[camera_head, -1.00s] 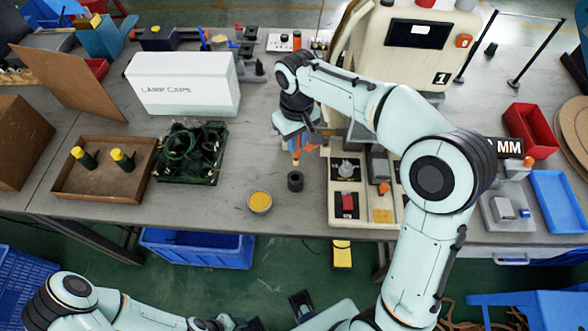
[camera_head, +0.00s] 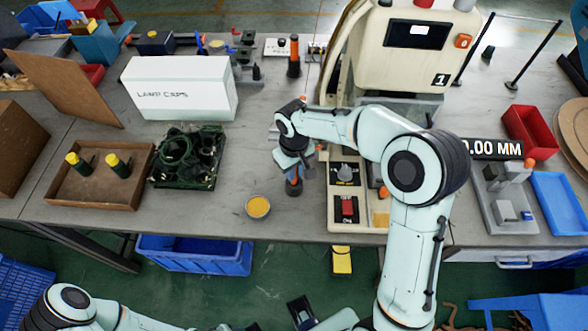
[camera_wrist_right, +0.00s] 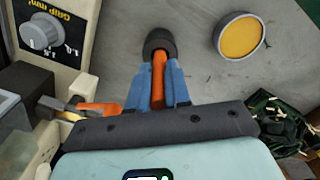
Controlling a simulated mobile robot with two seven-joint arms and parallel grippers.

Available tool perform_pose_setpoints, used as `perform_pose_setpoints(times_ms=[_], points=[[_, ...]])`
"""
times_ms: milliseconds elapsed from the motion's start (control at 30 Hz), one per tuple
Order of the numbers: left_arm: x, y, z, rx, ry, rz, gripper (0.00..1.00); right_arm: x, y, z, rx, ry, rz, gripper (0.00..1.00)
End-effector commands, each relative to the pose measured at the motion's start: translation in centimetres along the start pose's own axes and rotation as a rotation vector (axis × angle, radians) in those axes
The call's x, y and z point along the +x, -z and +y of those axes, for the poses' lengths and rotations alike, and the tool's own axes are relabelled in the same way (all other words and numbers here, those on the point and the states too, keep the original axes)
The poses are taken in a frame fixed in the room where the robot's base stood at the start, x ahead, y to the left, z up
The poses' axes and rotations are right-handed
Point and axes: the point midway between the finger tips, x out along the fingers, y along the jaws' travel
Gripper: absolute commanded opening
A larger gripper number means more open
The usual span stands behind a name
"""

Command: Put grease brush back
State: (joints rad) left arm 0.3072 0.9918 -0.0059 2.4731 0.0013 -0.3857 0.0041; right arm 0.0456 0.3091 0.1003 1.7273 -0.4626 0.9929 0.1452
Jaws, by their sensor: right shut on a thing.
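My right gripper (camera_head: 293,170) points down and is shut on the grease brush. The brush's orange handle (camera_wrist_right: 158,80) shows between the blue fingers in the wrist view. Its far end meets the round black holder (camera_wrist_right: 159,42), which also shows in the head view (camera_head: 294,188) under the fingers. How deep the brush sits in the holder is hidden. The round grease pot (camera_head: 257,207) with yellow grease stands a little left and in front of the holder.
The machine's control panel (camera_head: 345,172), with a knob and red switch, is close to the right of the gripper. A dark green crate (camera_head: 188,181), a wooden tray (camera_head: 60,207) and a white lamp caps box (camera_head: 180,87) stand left.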

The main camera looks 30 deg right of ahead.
Motion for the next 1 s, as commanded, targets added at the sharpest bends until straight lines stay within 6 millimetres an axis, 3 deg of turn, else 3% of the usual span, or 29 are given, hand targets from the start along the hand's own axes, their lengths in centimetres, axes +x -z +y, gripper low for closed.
perform_pose_setpoints(times_ms=[167,200,267,300,667,767,1000], points=[[0.2,0.0,-0.1,0.000,0.000,-0.001,0.52,0.3,0.0,0.0,0.000,0.000,0.000,0.00],[0.3,0.0,-0.1,0.000,0.000,-0.001,0.52,0.4,0.0,0.0,0.000,0.000,0.000,0.21],[0.2,0.0,-0.1,0.000,0.000,-0.001,0.52,0.3,0.0,0.0,0.000,0.000,0.000,0.40],[0.2,0.0,-0.1,0.000,0.000,-0.001,0.52,0.3,0.0,0.0,0.000,0.000,0.000,0.43],[-0.1,0.0,0.1,0.000,0.000,0.001,0.52,-0.4,0.1,0.0,0.000,0.000,0.002,0.43],[-0.2,0.0,0.1,0.000,0.000,0.001,0.52,-1.8,0.1,0.0,0.001,-0.001,0.004,0.43],[-0.9,0.1,0.4,0.001,-0.001,0.004,0.52,-7.1,0.1,0.0,0.000,0.000,0.005,0.43]])
